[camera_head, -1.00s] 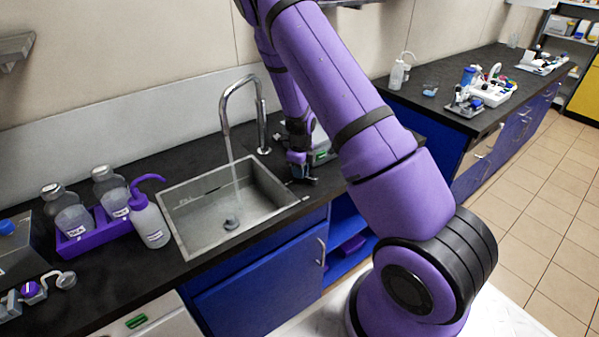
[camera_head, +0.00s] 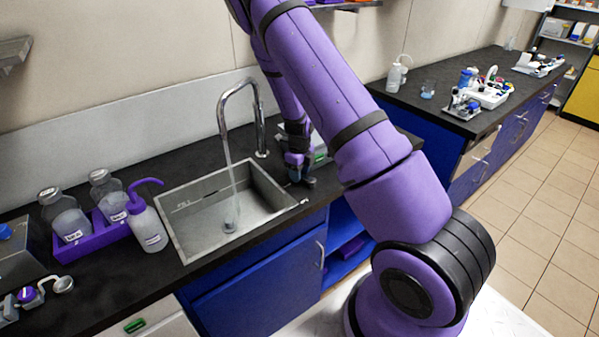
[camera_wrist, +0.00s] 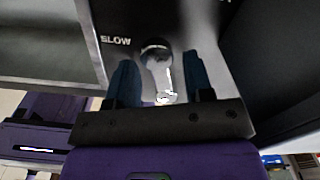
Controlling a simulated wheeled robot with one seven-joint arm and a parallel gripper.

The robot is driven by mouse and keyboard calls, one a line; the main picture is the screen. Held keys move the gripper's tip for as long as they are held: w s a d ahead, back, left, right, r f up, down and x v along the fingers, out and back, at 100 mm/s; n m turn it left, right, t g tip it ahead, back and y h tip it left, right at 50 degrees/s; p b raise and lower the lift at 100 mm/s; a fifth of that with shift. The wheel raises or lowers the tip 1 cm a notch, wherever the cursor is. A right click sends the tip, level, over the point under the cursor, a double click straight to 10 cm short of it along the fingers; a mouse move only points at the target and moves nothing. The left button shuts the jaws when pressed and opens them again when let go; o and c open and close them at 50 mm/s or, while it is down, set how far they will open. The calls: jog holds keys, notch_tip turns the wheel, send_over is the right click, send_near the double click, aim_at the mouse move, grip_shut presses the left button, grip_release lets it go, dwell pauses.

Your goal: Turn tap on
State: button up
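The curved metal tap (camera_head: 223,112) stands behind the grey sink (camera_head: 197,207). A stream of water (camera_head: 232,175) runs from its spout into the basin. My gripper (camera_head: 297,172) is low at the right side of the sink, pointing down. In the wrist view, its two dark blue fingers (camera_wrist: 160,88) are spread apart. A small shiny metal lever (camera_wrist: 162,72) lies between them, with gaps visible on both sides. The word "SLOW" (camera_wrist: 116,40) is printed on the grey surface left of the lever. In the head view the lever is hidden by my arm and gripper.
Left of the sink are a white wash bottle (camera_head: 149,228) with a purple spout and a purple rack (camera_head: 97,237) holding two bottles. A green-marked device (camera_head: 320,153) stands close behind my gripper. Another bench (camera_head: 425,100) with lab items is at the right.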

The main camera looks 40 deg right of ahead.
notch_tip(320, 180, up, 11)
dwell(0.8)
jog(key=shift+f, duration=0.1)
